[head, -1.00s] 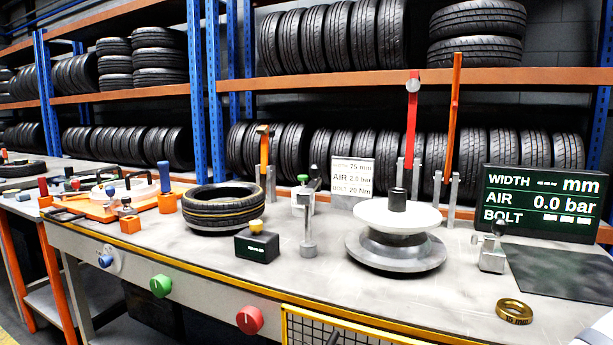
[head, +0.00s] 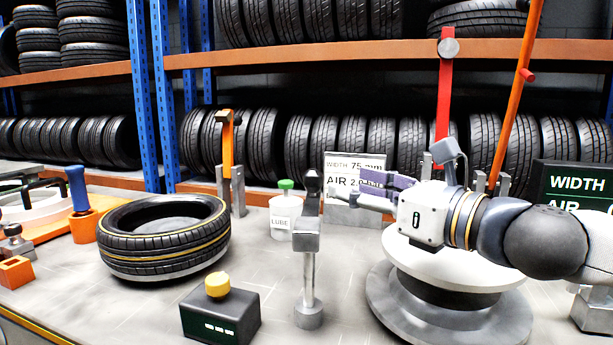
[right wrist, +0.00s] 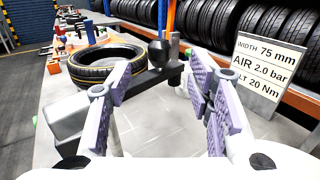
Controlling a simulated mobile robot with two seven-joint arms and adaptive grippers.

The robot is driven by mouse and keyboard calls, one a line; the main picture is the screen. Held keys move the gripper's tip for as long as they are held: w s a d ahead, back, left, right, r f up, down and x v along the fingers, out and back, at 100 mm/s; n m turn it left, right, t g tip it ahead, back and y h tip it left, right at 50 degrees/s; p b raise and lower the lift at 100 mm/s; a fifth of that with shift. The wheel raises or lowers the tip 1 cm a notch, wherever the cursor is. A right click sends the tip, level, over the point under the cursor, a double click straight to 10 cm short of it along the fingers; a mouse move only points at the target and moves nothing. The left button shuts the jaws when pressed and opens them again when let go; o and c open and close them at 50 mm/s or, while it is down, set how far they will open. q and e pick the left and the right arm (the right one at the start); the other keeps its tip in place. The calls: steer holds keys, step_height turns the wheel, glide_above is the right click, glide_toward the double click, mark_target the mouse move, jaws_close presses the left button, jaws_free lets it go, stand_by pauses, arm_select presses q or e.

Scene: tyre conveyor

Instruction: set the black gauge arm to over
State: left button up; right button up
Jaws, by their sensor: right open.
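The black gauge arm (head: 313,197) sits on top of a grey post (head: 308,275) in the middle of the bench in the head view. It points away from me and carries a dark ball knob. In the right wrist view the black gauge arm (right wrist: 146,84) runs from a grey block (right wrist: 70,118) to its black knob (right wrist: 159,53). My right gripper (head: 348,195) is open, with its purple-padded fingers pointing left toward the arm from its right side. In the right wrist view the gripper (right wrist: 162,88) frames the knob between its fingers, apparently without contact. My left gripper is not in view.
A tyre (head: 165,240) lies left of the post. A dark box with a yellow button (head: 220,315) stands in front of the tyre. A lube pot (head: 285,215) and a spec sign (head: 345,165) stand behind. A round wheel stand (head: 450,310) is under my right forearm.

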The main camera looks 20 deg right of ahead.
mark_target(320, 180)
steer(key=x, duration=0.5)
steer(key=b+x, duration=0.1)
steer(key=x, duration=0.4)
steer(key=shift+a+f, duration=0.1)
steer(key=shift+f, duration=0.15)
jaws_close()
